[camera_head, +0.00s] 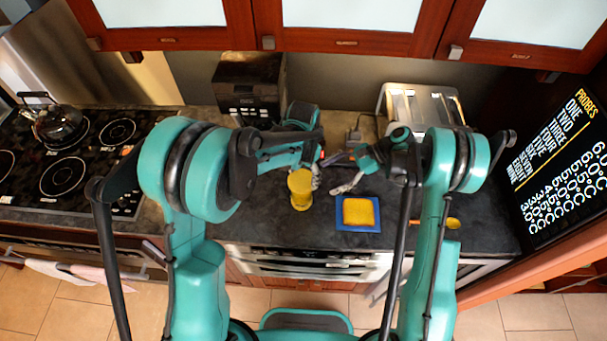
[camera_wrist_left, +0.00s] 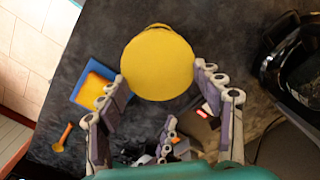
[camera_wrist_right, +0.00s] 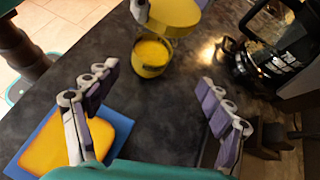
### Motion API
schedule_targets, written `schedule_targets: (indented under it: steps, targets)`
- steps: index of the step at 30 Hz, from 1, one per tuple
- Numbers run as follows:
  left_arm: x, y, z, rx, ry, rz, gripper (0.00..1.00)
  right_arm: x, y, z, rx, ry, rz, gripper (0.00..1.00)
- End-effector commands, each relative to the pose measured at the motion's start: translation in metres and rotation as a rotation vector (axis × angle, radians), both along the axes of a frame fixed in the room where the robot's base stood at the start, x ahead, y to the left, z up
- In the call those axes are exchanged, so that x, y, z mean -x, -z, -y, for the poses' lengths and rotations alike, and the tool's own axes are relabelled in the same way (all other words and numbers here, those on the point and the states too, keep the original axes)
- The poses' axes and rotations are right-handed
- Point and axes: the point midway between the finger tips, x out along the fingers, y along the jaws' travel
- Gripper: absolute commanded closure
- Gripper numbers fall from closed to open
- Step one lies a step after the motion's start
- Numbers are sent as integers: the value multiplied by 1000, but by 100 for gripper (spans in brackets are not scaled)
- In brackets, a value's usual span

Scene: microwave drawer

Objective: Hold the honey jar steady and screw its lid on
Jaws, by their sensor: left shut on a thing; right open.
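The yellow honey jar (camera_head: 301,199) stands on the dark counter in the head view. In the right wrist view the jar (camera_wrist_right: 151,66) is upright with its yellow mouth showing. The round yellow lid (camera_wrist_right: 176,14) is above the jar there, apparently apart from it. In the left wrist view the lid (camera_wrist_left: 157,64) sits between the fingers of my left gripper (camera_wrist_left: 165,80) and hides most of the jar. My left gripper is shut on the lid. My right gripper (camera_wrist_right: 150,100) is open and empty, to the right of the jar (camera_head: 345,180) in the head view.
A blue tray (camera_head: 343,227) with an orange-yellow slab lies right of the jar. A small yellow-orange utensil (camera_head: 453,223) lies farther right.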

Motion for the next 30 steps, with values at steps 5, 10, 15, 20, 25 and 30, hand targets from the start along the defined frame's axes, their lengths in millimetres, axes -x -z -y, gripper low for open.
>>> schedule_targets:
  steps: [5,10,15,20,25,30]
  targets:
    - [0,0,0,0,0,0,47,5,26,0,-42,0,-83,19]
    - [0,0,0,0,0,0,47,9,35,-3,-56,-1,-110,19]
    - [0,0,0,0,0,0,47,13,44,-18,-56,-3,-110,19]
    - [0,0,0,0,0,0,47,20,55,-39,-55,-3,-109,19]
    - [0,0,0,0,0,0,47,26,67,-60,-56,-3,-108,19]
    - [0,0,0,0,0,0,47,31,76,-76,-55,-1,-109,19]
